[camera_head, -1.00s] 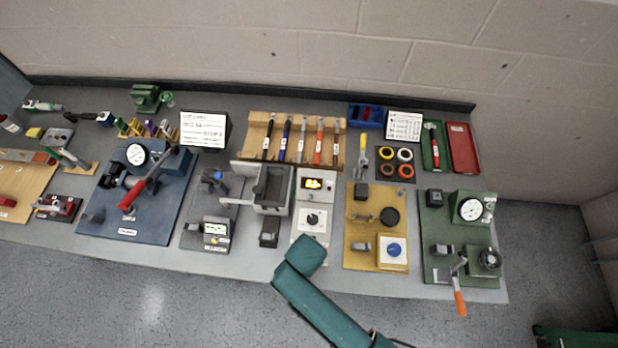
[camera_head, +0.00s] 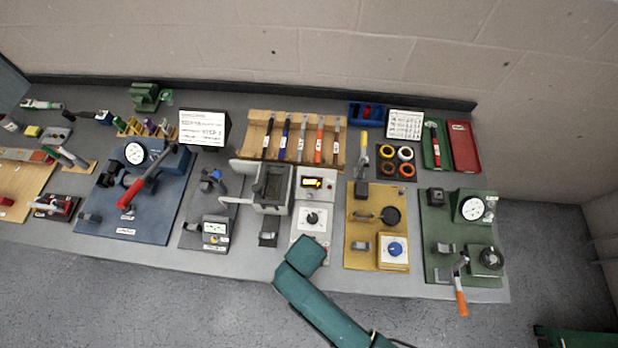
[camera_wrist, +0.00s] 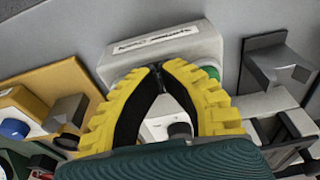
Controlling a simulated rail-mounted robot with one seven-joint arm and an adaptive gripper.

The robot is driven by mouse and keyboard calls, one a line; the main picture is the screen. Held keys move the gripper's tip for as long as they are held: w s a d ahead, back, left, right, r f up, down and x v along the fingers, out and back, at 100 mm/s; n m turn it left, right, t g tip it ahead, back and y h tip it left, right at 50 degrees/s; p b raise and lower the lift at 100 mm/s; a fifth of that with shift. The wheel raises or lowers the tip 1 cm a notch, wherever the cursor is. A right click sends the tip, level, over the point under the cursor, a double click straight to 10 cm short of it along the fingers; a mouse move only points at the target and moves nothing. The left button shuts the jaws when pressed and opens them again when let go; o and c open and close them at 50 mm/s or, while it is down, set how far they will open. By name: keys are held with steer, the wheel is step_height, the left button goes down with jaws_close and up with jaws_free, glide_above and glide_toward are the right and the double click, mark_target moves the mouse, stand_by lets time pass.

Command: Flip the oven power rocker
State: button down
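The oven control unit (camera_head: 312,215) is a pale panel with a lit display (camera_head: 311,183) and a dark round knob (camera_head: 312,218), standing right of the open-topped grey chamber (camera_head: 271,190). In the wrist view, a pale grey housing with a label (camera_wrist: 155,45) lies just beyond my gripper (camera_wrist: 157,68). The gripper's yellow-padded fingers are closed together at the tips, with nothing visible between them. A green round part (camera_wrist: 211,72) shows partly behind the right finger. I cannot make out the power rocker; the fingers may hide it. The head view does not show my fingers.
The yellow board with a blue knob (camera_head: 395,249) is right of the oven, and the green board with an orange-handled lever (camera_head: 461,300) is farther right. A dark bracket (camera_wrist: 280,65) shows at right in the wrist view.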

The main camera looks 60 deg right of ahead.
step_height(320, 180, up, 7)
steer(key=p, duration=0.7)
steer(key=shift+r+p, duration=0.1)
steer(key=shift+p, duration=0.25)
